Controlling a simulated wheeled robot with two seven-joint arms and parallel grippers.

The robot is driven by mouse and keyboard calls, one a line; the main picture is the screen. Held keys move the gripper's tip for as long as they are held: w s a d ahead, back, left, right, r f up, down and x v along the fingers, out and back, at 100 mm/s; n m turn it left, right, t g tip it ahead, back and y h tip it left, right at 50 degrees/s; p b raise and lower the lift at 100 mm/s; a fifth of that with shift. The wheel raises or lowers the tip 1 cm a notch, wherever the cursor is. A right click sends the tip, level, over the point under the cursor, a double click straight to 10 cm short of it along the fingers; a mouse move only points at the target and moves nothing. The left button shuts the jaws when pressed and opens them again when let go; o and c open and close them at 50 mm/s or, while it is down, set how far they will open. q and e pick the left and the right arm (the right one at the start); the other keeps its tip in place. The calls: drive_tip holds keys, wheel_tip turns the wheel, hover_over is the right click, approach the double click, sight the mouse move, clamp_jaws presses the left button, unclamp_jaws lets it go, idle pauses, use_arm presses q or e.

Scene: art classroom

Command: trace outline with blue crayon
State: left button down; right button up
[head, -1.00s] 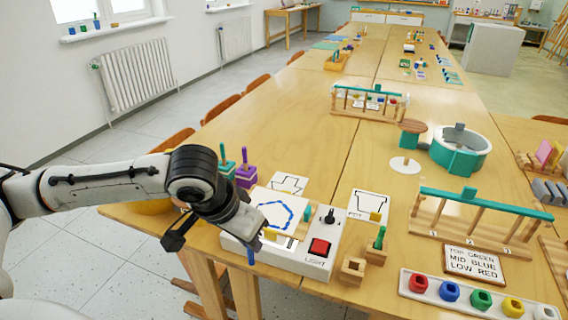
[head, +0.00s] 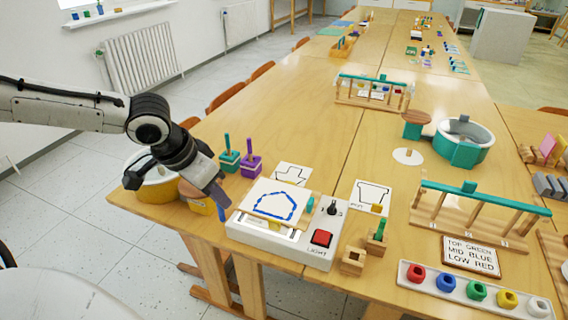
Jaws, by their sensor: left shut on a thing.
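My left gripper (head: 218,196) is shut on the blue crayon (head: 222,214), which points downward just left of the light box (head: 285,244). The crayon looks clear of the paper; its exact height is hard to judge. A white sheet (head: 265,190) lies on the light box and bears a thick blue outline (head: 290,218) of several straight sides over a thinner dark line. The box has a red button (head: 321,238) and a black knob (head: 332,208) at its right. My right gripper is out of view.
Cards with a drawn arrow (head: 292,174) and a pot (head: 372,196) lie behind the box. Green (head: 229,158) and purple (head: 250,165) pegged blocks stand behind it. A yellow-sided bowl (head: 157,190) is at the left edge, partly behind my arm. Wooden blocks (head: 353,261) stand right of the box.

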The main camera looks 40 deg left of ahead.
use_arm(q)
drive_tip(key=shift+w+a+r, duration=0.2)
drive_tip(key=shift+r, duration=0.2)
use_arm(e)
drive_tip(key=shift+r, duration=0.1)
